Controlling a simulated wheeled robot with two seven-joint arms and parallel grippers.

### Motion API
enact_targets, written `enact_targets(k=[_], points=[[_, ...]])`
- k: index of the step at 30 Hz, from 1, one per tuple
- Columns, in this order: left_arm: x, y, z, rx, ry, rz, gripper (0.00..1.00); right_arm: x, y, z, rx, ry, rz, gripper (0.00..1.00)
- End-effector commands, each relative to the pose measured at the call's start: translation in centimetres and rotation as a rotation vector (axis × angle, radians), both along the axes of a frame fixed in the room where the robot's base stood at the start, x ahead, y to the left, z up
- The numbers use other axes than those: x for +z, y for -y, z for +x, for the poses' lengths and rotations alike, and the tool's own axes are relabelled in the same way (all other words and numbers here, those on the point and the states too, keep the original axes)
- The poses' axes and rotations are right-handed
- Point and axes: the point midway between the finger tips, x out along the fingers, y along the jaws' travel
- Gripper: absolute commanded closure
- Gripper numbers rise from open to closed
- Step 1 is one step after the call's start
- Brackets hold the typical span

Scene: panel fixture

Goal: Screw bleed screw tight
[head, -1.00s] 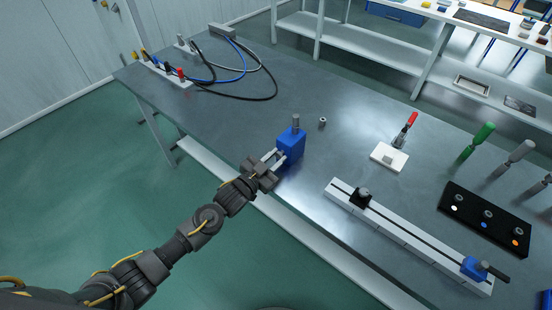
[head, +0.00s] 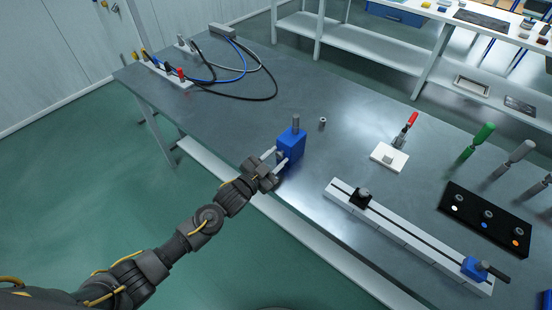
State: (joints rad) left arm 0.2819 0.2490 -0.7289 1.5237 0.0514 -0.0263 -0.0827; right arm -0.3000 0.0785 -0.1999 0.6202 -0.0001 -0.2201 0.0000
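A blue block (head: 292,147) with a grey cylinder (head: 296,122) on top stands near the front edge of the bench. A small grey part, perhaps the bleed screw (head: 280,155), shows on its side facing my gripper, but it is too small to make out well. My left gripper (head: 274,158) is at that side of the block. Its two fingers are spread apart and point at the block, one on either side of the small part. I cannot tell whether the fingertips touch the block. My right gripper is not in view.
A small grey cylinder (head: 322,123) stands just behind the block. A white rail (head: 400,235) lies to the right, with a red-handled clamp (head: 405,130) behind it. A black panel (head: 487,220) is farther right. Cables (head: 240,75) lie at the back left.

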Motion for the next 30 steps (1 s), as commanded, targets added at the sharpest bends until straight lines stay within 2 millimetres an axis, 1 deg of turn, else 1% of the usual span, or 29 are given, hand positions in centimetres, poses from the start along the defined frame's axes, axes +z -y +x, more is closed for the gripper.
enact_targets(k=[1,2,10,13,17,24,27,30], points=[[0.0,0.0,0.0,0.000,0.000,0.000,0.57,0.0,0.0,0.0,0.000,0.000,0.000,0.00],[0.0,0.0,0.0,0.000,0.000,0.000,0.55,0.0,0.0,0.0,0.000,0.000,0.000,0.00],[0.0,0.0,-0.1,0.000,-0.001,-0.001,0.55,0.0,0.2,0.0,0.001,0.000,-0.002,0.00],[-0.2,-0.5,-0.6,0.000,-0.001,0.000,0.55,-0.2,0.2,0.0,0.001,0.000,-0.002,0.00],[-0.2,-1.7,-2.3,0.000,-0.001,0.001,0.55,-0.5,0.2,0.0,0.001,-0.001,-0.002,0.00],[-0.3,-4.5,-6.2,0.000,-0.001,0.001,0.55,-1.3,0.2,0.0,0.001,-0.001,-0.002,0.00],[-0.2,-5.3,-7.5,0.000,-0.002,0.000,0.55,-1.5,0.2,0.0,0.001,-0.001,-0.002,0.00],[-0.1,-6.0,-8.3,0.000,0.000,0.000,0.55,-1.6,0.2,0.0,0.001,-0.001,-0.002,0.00]])
